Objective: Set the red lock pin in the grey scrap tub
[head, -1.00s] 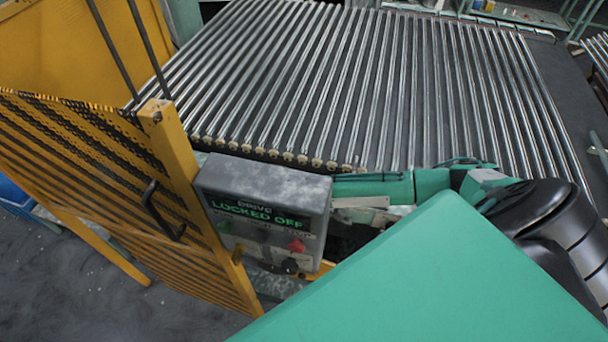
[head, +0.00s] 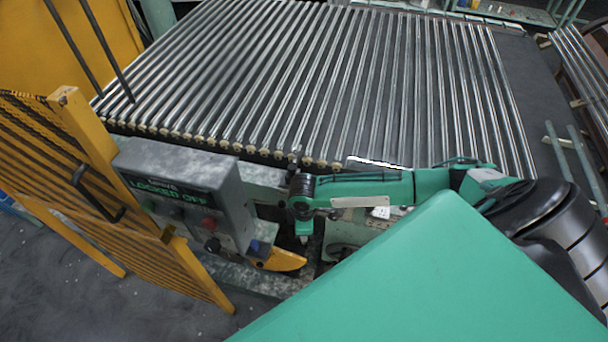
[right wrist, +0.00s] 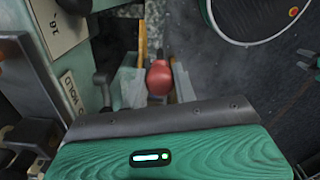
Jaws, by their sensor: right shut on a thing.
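The red lock pin (right wrist: 159,78) shows as a rounded red end between the two fingers of my right gripper (right wrist: 158,86) in the right wrist view. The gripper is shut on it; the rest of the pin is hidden. In the head view my right gripper (head: 304,230) points down from the end of the green arm, just right of the control box, and the pin cannot be made out there.
The grey control box (head: 185,185) reads "LOCKED OFF" and has a red button (head: 209,223). A yellow lever (head: 283,261) lies below my right gripper. A yellow slatted guard (head: 90,190) stands at left. Open floor (head: 60,285) lies front left.

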